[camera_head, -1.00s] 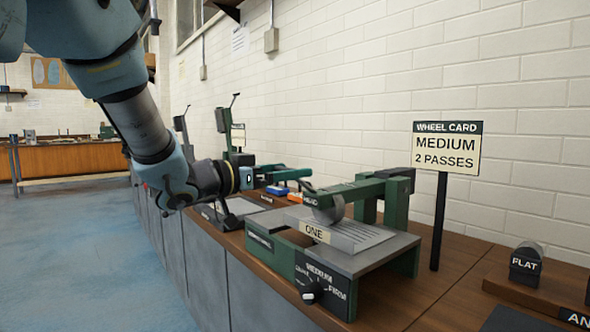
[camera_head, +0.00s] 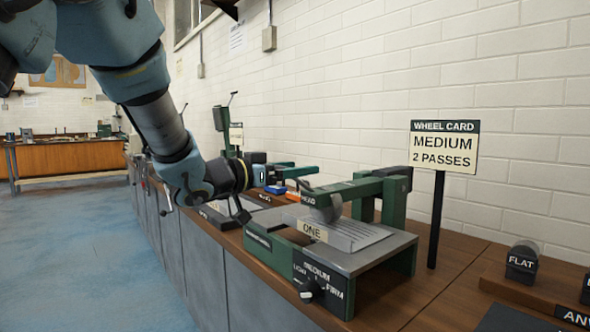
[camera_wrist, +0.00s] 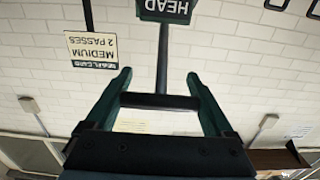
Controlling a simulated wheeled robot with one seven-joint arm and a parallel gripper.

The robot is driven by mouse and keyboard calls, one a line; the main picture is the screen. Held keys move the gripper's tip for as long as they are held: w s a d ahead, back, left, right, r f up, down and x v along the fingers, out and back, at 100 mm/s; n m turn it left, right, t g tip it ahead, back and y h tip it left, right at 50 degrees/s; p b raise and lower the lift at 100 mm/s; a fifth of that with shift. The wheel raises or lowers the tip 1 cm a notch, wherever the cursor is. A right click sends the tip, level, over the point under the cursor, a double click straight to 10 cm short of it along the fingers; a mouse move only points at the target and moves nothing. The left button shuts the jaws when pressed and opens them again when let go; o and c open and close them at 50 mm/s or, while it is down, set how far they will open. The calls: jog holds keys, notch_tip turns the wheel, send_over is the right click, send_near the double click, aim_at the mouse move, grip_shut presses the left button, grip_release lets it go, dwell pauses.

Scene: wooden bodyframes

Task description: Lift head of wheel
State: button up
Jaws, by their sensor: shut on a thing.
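The wheel machine has a dark green head (camera_head: 310,198) labelled HEAD, with a grey wheel (camera_head: 327,208) under its front end. The wheel is down at a sheet marked ONE (camera_head: 350,235) on the grey bed. My gripper (camera_head: 303,172) is at the front of the head, left of the wheel. In the wrist view the HEAD label (camera_wrist: 165,10) appears upside down, with a dark rod running from it to a black crossbar (camera_wrist: 160,102). The crossbar lies between my green fingers (camera_wrist: 158,74), which are shut on it as a handle. The exact contact is small in the head view.
A wheel card (camera_head: 444,147) reading MEDIUM, 2 PASSES stands on a black post. A knob (camera_head: 309,291) with pressure marks sits on the machine's front. A FLAT block (camera_head: 522,260) stands on the bench at right. Other tools stand behind my arm. The floor at left is clear.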

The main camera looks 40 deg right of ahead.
grip_shut()
jog(key=shift+r, duration=0.15)
